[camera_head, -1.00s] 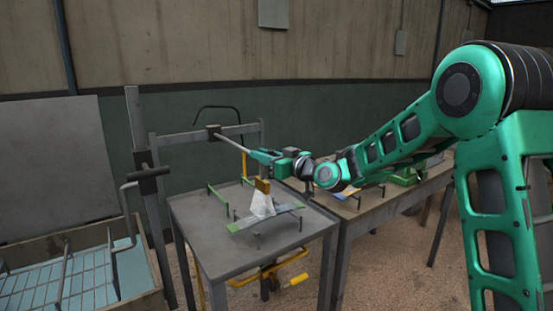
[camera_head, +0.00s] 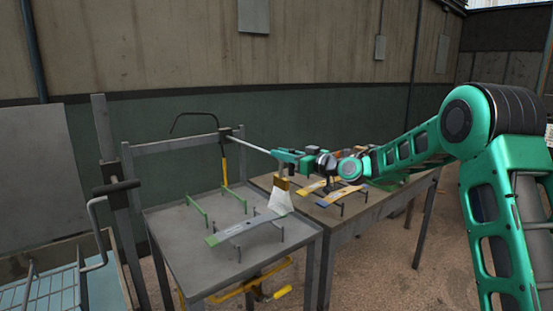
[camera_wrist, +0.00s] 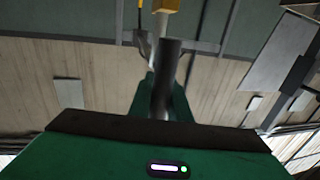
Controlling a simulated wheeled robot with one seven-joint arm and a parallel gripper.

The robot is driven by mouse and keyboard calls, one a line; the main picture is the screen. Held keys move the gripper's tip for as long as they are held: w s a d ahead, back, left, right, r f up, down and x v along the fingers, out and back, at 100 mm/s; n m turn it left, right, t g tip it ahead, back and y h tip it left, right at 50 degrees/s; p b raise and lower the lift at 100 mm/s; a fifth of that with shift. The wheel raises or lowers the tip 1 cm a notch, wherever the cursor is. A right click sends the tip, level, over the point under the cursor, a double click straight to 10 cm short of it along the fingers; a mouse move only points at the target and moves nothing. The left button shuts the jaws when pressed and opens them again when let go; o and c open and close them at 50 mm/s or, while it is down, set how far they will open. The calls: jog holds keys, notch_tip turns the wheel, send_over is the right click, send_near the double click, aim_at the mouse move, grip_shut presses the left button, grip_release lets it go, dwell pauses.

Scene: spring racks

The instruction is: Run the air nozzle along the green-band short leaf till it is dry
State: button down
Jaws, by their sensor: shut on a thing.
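The green-band short leaf (camera_head: 245,228) is a grey strip with green at its left end, lying on short posts on the grey table. My gripper (camera_head: 284,158) is shut on the air nozzle and holds it above the leaf's right end. The nozzle's brass-coloured head (camera_head: 281,183) points down, and a white cone of air (camera_head: 280,203) fans from it onto that end. Brass shows at the top edge of the wrist view (camera_wrist: 165,5). Whether the leaf's surface is wet or dry is too small to tell.
A pale rod runs from my gripper to a dark block (camera_head: 224,134) on the crossbar behind the grey table (camera_head: 165,240). Thin green bars (camera_head: 197,209) stand behind the leaf. A second table (camera_head: 350,222) to the right holds blue and orange strips. A wire-basket tank is lower left.

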jog(key=c, duration=1.6)
grip_release()
jog(key=shift+d, duration=0.1)
jog(key=shift+c, duration=0.2)
jog(key=v, duration=1)
jog(key=shift+s+d, duration=0.25)
